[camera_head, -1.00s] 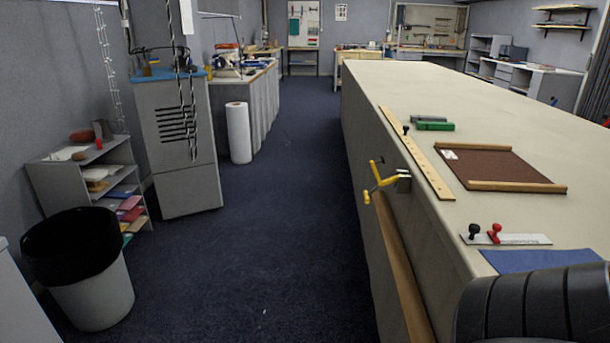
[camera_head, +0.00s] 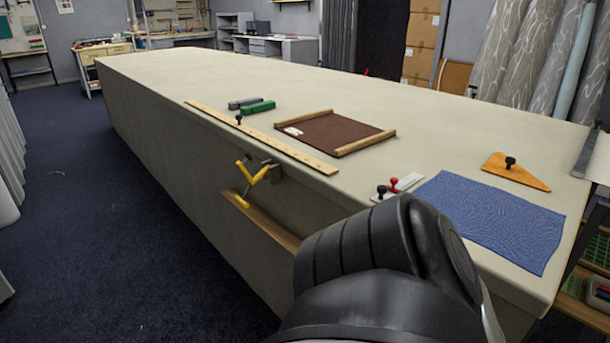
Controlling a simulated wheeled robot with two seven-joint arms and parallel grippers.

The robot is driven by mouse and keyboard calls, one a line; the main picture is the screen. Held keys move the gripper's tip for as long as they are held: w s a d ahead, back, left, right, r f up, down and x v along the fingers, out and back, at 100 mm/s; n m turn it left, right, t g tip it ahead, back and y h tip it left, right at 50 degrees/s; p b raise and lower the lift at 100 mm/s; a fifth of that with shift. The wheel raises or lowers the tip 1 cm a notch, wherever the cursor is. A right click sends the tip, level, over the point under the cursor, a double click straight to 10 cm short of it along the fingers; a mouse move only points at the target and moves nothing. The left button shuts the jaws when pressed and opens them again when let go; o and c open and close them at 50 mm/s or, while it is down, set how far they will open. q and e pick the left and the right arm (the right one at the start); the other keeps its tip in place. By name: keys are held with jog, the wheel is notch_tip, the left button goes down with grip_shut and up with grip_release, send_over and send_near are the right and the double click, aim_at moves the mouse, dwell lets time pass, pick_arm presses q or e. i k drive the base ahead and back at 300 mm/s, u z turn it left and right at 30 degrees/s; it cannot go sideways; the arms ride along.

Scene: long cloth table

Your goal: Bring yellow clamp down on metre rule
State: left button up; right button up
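The yellow clamp (camera_head: 253,174) is mounted on the near side of the table, just below its edge, with a grey block behind it. The wooden metre rule (camera_head: 258,136) lies flat along the near edge of the table, with a small black knob (camera_head: 239,120) on it. The clamp's yellow arm sits below the level of the rule and does not touch its top. A black link of my arm fills the lower middle of the view. Neither gripper is in view.
On the cloth table (camera_head: 420,110) lie green and dark blocks (camera_head: 257,106), a brown board with wooden strips (camera_head: 336,133), a blue cloth (camera_head: 492,216), an orange piece with a black knob (camera_head: 515,170) and a white strip with red and black knobs (camera_head: 398,185). A wooden rail (camera_head: 262,222) runs along the table's side.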

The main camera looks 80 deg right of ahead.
aim_at(255, 179)
jog(key=z, duration=0.7)
jog(key=i, duration=2.95)
jog(key=z, duration=4.5)
jog(key=i, duration=0.5)
jog(key=u, duration=0.05)
